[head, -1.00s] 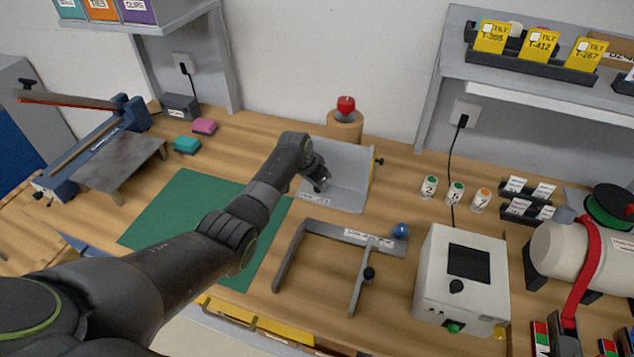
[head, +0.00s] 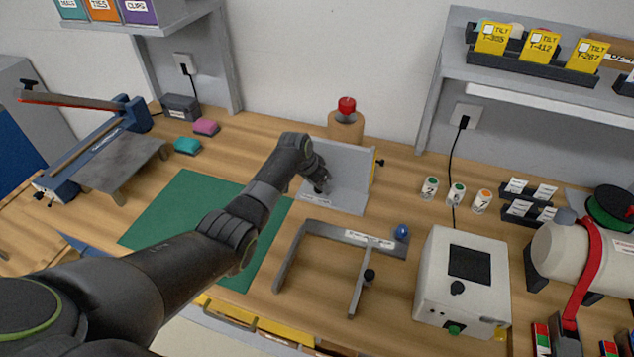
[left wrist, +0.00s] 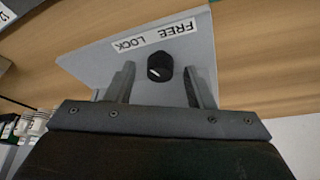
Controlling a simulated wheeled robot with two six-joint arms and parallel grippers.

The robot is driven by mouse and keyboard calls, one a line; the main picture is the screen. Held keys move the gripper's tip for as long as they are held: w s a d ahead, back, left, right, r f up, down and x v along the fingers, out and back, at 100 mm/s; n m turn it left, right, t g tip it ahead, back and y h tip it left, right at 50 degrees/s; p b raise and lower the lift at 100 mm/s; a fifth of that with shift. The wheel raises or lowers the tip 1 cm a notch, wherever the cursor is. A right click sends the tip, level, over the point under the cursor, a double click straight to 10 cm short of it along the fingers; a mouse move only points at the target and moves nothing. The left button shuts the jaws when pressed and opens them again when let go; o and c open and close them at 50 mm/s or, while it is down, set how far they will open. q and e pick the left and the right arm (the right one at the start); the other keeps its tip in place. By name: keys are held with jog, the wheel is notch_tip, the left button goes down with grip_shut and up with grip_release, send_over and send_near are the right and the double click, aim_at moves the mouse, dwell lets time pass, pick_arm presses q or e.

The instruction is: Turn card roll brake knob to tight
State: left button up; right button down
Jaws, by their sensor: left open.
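A black round knob (left wrist: 160,67) with a small white mark stands on a grey plate (left wrist: 90,62) in the left wrist view. A white label (left wrist: 155,37) beside it reads FREE and LOCK, upside down; I see no word "tight". In the head view this is the grey angled stand (head: 350,172) at the back middle, where my gripper covers the knob. My left gripper (head: 321,184) is open there. In the left wrist view its fingers (left wrist: 160,75) stand on either side of the knob, with gaps visible. My right gripper is not in view.
A grey frame (head: 290,255) with a blue knob (head: 401,231) lies in front of the stand. A white box (head: 462,280) and a white cylinder with a red strap (head: 560,255) stand right. A red-topped post (head: 346,115) is behind.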

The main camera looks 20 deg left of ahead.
pick_arm(q)
jog(key=shift+r, duration=0.1)
jog(key=shift+s+a+r, duration=0.1)
jog(key=shift+s+r, duration=0.05)
jog(key=shift+r, duration=0.3)
jog(key=b+v, duration=0.1)
jog(key=v, duration=1.5)
jog(key=shift+b, duration=0.3)
jog(key=shift+s+r, duration=0.1)
